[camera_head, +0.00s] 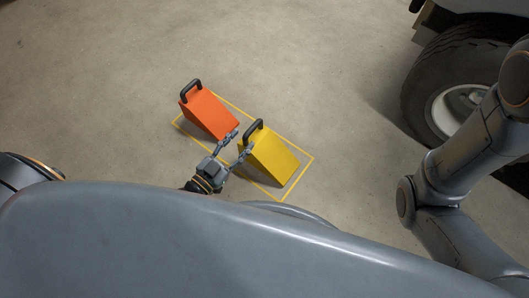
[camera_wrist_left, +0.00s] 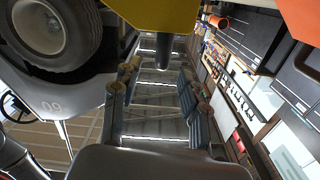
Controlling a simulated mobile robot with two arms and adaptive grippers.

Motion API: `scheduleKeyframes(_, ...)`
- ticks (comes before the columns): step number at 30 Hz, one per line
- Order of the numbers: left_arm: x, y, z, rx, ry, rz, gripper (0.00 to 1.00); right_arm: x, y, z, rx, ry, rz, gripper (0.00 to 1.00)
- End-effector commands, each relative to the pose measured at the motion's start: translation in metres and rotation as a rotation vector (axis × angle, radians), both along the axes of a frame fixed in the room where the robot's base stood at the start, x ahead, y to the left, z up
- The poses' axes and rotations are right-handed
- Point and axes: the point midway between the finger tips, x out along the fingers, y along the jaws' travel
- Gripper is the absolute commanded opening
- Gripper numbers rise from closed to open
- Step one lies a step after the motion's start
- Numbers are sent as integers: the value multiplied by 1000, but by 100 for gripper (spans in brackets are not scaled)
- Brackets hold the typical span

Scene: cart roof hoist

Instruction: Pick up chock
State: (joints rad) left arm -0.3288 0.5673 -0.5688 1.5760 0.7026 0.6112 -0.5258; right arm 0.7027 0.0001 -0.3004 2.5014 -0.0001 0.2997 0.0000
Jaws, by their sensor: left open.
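An orange wedge chock (camera_head: 210,113) and a yellow wedge chock (camera_head: 268,160) stand side by side on the floor, each with a black handle on top. My left gripper (camera_head: 240,142) is open beside the yellow chock's black handle (camera_head: 252,131). In the left wrist view the yellow chock (camera_wrist_left: 160,12) fills the top middle, and its dark handle (camera_wrist_left: 165,46) shows just beyond the gap between the open fingers (camera_wrist_left: 157,75). The orange chock (camera_wrist_left: 303,20) shows at the top right corner. I cannot tell whether a finger touches the handle. My right gripper is out of view.
A yellow outline (camera_head: 298,175) on the concrete floor surrounds the chocks. A large vehicle wheel (camera_head: 440,90) stands at the right, near my right arm. The floor left of and beyond the chocks is clear.

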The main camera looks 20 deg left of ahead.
Motion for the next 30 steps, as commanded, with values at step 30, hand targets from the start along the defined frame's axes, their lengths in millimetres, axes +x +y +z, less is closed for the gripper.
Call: scheduleKeyframes(30,65,-22,-4,0,1,0,24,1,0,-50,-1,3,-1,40)
